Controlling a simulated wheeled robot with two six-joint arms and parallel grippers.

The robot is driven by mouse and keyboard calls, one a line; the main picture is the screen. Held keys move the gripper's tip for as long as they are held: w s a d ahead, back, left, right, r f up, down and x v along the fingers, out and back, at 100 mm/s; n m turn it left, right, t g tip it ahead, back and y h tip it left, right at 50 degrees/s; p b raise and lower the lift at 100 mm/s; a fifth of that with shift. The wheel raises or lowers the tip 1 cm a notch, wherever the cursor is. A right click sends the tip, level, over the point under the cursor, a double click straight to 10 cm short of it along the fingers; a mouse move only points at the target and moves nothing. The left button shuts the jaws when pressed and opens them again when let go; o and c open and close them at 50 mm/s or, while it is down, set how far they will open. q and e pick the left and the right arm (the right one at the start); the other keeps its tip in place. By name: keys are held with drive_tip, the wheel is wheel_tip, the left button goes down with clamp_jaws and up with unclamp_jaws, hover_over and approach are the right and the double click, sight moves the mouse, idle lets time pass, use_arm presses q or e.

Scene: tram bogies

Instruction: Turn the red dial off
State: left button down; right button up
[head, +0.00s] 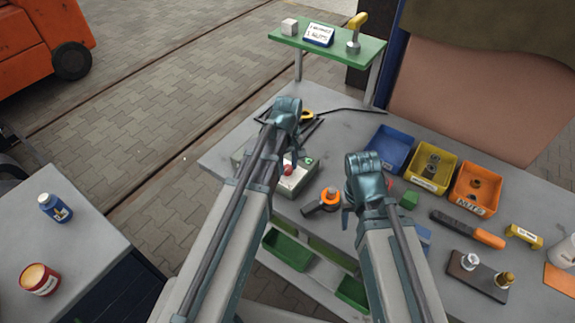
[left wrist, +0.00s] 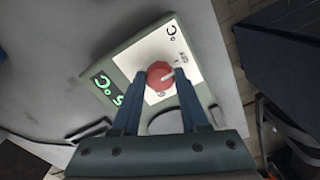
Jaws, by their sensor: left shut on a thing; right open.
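The red dial (left wrist: 160,75) sits on a white panel of a grey box, with a pale pointer mark toward its right side in the left wrist view. The box (head: 298,180) stands on the workbench, partly hidden by my left arm; the dial shows as a small red spot in the head view (head: 288,170). My left gripper (left wrist: 158,80) is shut on the dial, one finger on each side. A green-lit display (left wrist: 106,88) is beside the dial on the box. My right gripper (head: 348,212) is open over the bench, right of the box, apart from it.
An orange-and-black tool (head: 324,201) lies between the box and my right gripper. Blue (head: 391,149), yellow (head: 431,167) and orange (head: 476,188) bins stand at the back right. A green shelf (head: 330,42) rises behind. A side table (head: 75,255) stands at left.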

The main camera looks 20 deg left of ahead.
sight(287, 168)
idle(0.3)
use_arm(q)
drive_tip(key=shift+c, duration=2.1)
unclamp_jaws()
wheel_tip(287, 168, up, 14)
drive_tip(key=p, duration=1.3)
drive_tip(key=shift+p, duration=0.4)
use_arm(e)
wheel_tip(287, 168, up, 14)
use_arm(q)
drive_tip(key=shift+f, duration=0.15)
use_arm(e)
drive_tip(key=shift+f, duration=0.15)
